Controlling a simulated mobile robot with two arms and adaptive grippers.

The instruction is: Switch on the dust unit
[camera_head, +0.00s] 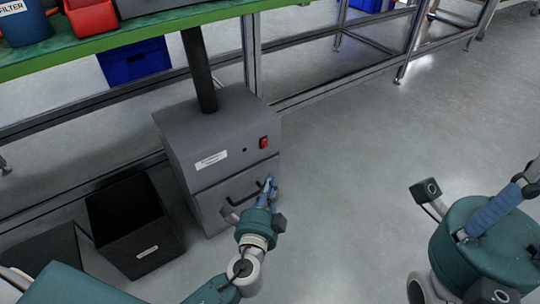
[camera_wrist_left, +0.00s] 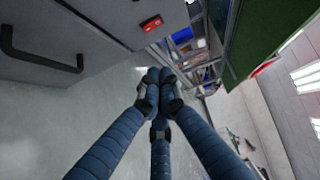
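The dust unit (camera_head: 210,140) is a grey box on the floor under the bench, with a dark pipe rising from its top. Its red switch (camera_head: 264,142) is at the upper right of the front face. The switch also shows at the top of the left wrist view (camera_wrist_left: 152,23). My left gripper (camera_head: 270,181) is in front of the unit, below the switch and apart from it. In the left wrist view its blue fingers (camera_wrist_left: 160,76) meet at the tips with nothing between them. My right gripper (camera_head: 500,205) is at the right edge, partly cut off; its fingertips are unclear.
A black drawer handle (camera_head: 245,190) is on the unit's lower front, close to my left gripper. An open black bin (camera_head: 130,222) stands left of the unit. The green bench (camera_head: 130,36) runs above. The floor (camera_head: 360,180) to the right is clear.

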